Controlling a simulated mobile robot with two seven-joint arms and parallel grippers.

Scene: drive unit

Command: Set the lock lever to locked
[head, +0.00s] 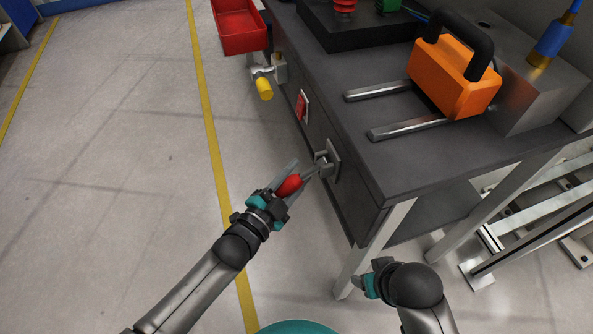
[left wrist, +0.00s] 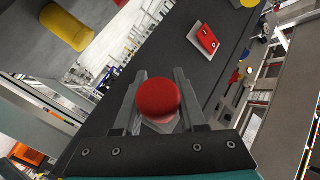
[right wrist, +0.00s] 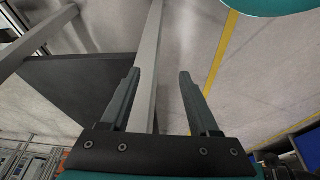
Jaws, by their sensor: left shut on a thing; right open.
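The lock lever has a red grip (head: 289,185) and a metal bracket (head: 328,162) on the side face of the workbench, near its front corner. My left gripper (head: 293,178) is shut on the red grip. The lever sticks out from the bench side toward the lower left. In the left wrist view the rounded red end of the grip (left wrist: 158,97) sits between the two fingers, and most of the lever behind it is hidden. My right gripper (right wrist: 160,85) is open and empty, low beside the bench leg, well apart from the lever.
The workbench (head: 355,165) carries an orange block with a black handle (head: 455,75) and two metal rails (head: 408,128). A red and white plate (head: 302,106), a yellow-handled fitting (head: 263,86) and a red bin (head: 238,27) are farther along its side. The floor at left is clear.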

